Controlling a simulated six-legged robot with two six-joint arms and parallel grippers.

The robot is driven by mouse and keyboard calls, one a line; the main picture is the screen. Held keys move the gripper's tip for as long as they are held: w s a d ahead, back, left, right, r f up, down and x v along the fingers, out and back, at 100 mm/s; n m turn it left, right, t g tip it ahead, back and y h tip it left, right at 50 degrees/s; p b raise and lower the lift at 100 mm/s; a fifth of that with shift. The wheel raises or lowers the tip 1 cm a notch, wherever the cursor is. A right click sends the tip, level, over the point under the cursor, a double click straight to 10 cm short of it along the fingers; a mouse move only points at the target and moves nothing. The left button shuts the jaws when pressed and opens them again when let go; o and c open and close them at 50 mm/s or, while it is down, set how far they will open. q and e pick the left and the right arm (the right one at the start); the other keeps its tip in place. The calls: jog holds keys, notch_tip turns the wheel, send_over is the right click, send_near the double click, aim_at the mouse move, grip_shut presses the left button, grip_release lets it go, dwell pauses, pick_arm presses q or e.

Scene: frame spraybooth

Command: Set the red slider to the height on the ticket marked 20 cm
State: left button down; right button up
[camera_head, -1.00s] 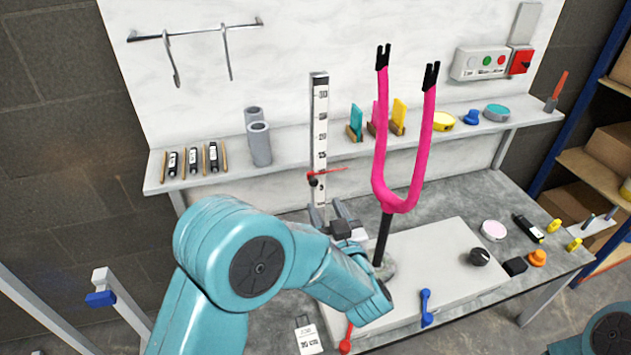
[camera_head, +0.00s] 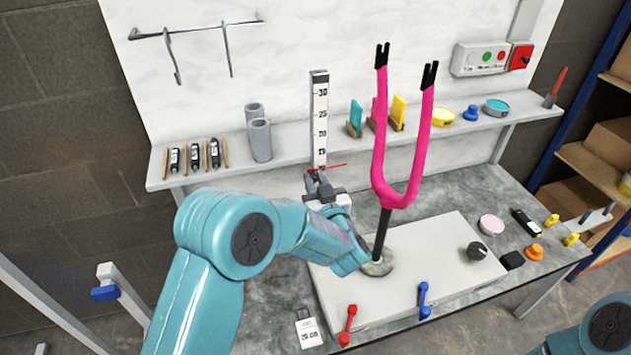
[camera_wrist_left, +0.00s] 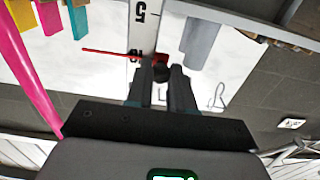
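The red slider (camera_head: 325,167) is a thin red pointer on the upright white scale (camera_head: 320,115); in the left wrist view its pointer (camera_wrist_left: 107,53) is near the 10 mark, below 15. The ticket (camera_head: 309,332) lies on the table's front left; its print is too small to read surely. My left gripper (camera_head: 322,182) is just in front of the slider. In the left wrist view its fingers (camera_wrist_left: 162,78) stand apart at either side of the slider's dark knob (camera_wrist_left: 161,73); firm contact is not visible. My right gripper is out of view.
A pink fork (camera_head: 380,150) stands upright close to the right of my left gripper, on a pale board (camera_head: 440,265). A shelf (camera_head: 280,166) behind carries grey tubes (camera_head: 260,140) and coloured items. Red (camera_head: 348,325) and blue (camera_head: 424,300) levers are at the front.

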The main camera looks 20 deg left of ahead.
aim_at(315, 147)
pick_arm(q)
notch_tip(315, 147, up, 10)
jog(key=p, duration=0.3)
jog(key=shift+r, duration=0.1)
jog(key=c, duration=1)
grip_release()
jog(key=b+v, duration=0.3)
jog(key=v, duration=1.3)
jog(key=shift+s, duration=0.1)
